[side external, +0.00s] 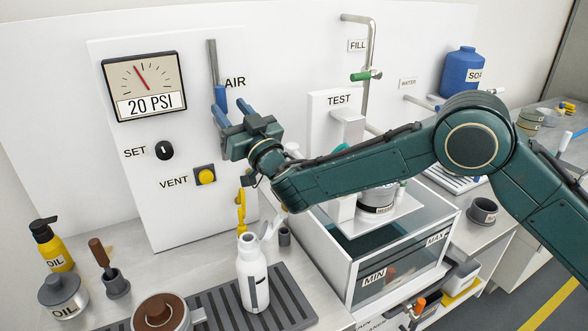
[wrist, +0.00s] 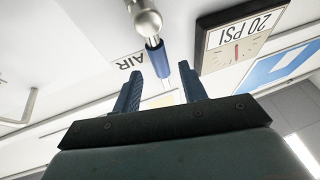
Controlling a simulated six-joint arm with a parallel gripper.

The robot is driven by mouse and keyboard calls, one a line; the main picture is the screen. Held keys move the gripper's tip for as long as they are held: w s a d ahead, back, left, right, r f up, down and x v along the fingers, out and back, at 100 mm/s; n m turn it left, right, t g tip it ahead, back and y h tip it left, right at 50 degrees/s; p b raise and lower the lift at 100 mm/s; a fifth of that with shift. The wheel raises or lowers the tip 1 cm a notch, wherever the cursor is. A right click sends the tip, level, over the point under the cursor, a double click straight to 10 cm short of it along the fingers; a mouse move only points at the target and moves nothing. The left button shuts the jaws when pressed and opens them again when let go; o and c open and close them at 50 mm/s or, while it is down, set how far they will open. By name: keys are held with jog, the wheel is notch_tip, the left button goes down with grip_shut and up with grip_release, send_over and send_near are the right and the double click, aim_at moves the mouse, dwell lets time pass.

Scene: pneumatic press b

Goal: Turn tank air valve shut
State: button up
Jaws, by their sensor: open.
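The tank air valve has a blue handle (side external: 221,96) below a grey vertical pipe (side external: 212,62), beside the AIR label on the white panel. The handle points down, roughly in line with the pipe. In the wrist view, which is upside down, the blue handle (wrist: 157,62) extends from a round metal fitting (wrist: 146,20) toward the gap between my fingertips. My gripper (side external: 233,110) is open in front of the panel, just below the handle. Both blue fingers show in the wrist view (wrist: 160,78), with nothing held between them. Whether a finger touches the handle I cannot tell.
A pressure gauge (side external: 144,86) reading 20 PSI hangs left of the valve. The black SET knob (side external: 164,150) and yellow VENT button (side external: 205,176) are lower. A white bottle (side external: 252,273) and a glass-sided tank (side external: 385,265) stand below my arm.

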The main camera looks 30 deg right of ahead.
aim_at(224, 101)
jog(key=shift+x, duration=2.55)
grip_shut()
